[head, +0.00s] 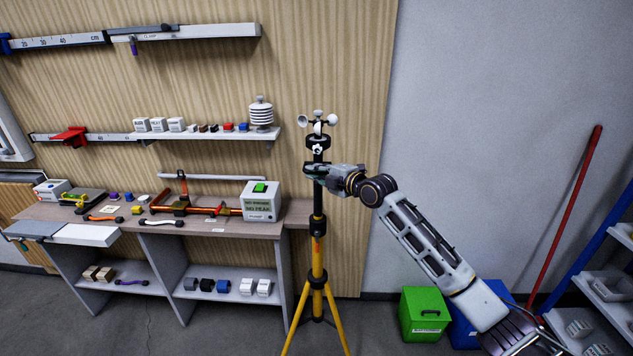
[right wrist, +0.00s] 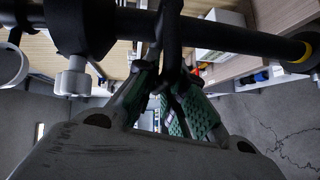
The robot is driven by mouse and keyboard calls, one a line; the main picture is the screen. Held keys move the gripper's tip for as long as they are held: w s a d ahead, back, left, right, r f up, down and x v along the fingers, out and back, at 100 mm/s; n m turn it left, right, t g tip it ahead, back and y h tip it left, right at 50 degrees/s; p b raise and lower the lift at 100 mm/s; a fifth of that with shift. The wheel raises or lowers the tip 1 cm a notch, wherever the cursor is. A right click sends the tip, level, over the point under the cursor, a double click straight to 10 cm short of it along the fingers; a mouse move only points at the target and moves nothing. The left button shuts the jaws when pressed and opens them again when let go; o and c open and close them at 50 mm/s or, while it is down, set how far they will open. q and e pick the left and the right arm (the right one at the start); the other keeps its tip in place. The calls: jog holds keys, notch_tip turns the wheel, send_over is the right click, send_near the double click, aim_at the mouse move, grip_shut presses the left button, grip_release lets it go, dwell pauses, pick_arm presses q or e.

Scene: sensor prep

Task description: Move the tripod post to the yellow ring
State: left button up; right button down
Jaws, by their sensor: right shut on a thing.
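The black tripod post (head: 318,198) stands upright on a yellow tripod (head: 317,262), with a cup anemometer (head: 318,122) at its top. My right gripper (head: 318,172) is at the upper part of the post, below the anemometer, and its arm comes from the right. In the right wrist view the post (right wrist: 230,38) crosses the top of the picture. There the green-padded fingers (right wrist: 168,75) are shut on a dark part at the post; the exact contact is partly hidden. A yellow ring (right wrist: 301,58) shows around the post's right end. My left gripper is not in view.
A workbench (head: 255,218) with tools and a grey box (head: 262,207) stands left of the tripod. A shelf (head: 215,134) hangs above it. A green bin (head: 425,315), a red pole (head: 567,220) and a blue rack (head: 585,262) are at the right. The wall right of the post is bare.

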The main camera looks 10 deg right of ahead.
jog(key=shift+r, duration=0.65)
jog(key=c, duration=1.5)
grip_release()
jog(key=shift+f, duration=0.35)
jog(key=shift+s, duration=0.1)
jog(key=shift+s+d, duration=0.1)
jog(key=v, duration=1.1)
jog(key=shift+s+d, duration=0.15)
jog(key=shift+s, duration=0.1)
